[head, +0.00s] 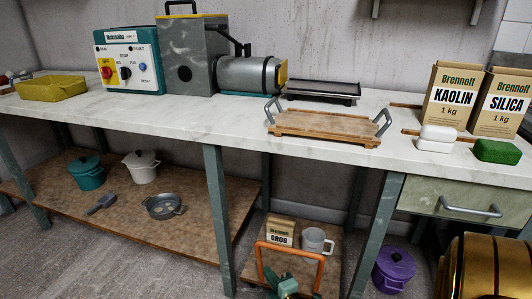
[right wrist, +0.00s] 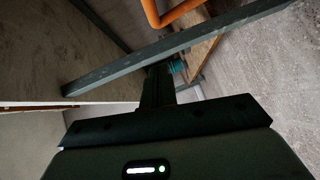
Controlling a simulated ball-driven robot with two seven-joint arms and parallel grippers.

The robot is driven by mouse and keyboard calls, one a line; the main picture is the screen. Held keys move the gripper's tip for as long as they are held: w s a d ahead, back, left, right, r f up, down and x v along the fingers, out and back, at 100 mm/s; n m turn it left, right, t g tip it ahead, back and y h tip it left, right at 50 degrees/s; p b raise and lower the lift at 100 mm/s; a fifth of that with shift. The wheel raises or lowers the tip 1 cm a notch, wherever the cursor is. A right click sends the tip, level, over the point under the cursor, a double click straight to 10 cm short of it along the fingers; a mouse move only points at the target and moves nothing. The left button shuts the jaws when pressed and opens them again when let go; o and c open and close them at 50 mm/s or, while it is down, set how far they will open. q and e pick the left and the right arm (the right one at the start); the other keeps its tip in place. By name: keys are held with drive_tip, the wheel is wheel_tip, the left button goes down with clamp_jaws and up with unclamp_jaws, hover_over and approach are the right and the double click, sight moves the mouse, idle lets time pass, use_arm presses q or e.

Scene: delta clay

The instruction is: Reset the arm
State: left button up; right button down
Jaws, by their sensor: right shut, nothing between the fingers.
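My right gripper (head: 282,284) shows as a small teal and dark shape at the bottom edge of the head view, low in front of the lower shelf. In the right wrist view its dark fingers (right wrist: 157,88) are together with nothing between them. It holds nothing. My left gripper is not in view.
A purple pot (head: 393,270) is to the right. The worktop (head: 215,118) above holds a wooden tray (head: 325,126).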

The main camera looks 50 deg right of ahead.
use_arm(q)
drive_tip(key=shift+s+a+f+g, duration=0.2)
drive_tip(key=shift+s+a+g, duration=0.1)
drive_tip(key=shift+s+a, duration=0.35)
use_arm(e)
drive_tip(key=shift+v, duration=1.5)
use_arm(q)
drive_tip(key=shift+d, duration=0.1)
use_arm(e)
drive_tip(key=shift+f, duration=0.1)
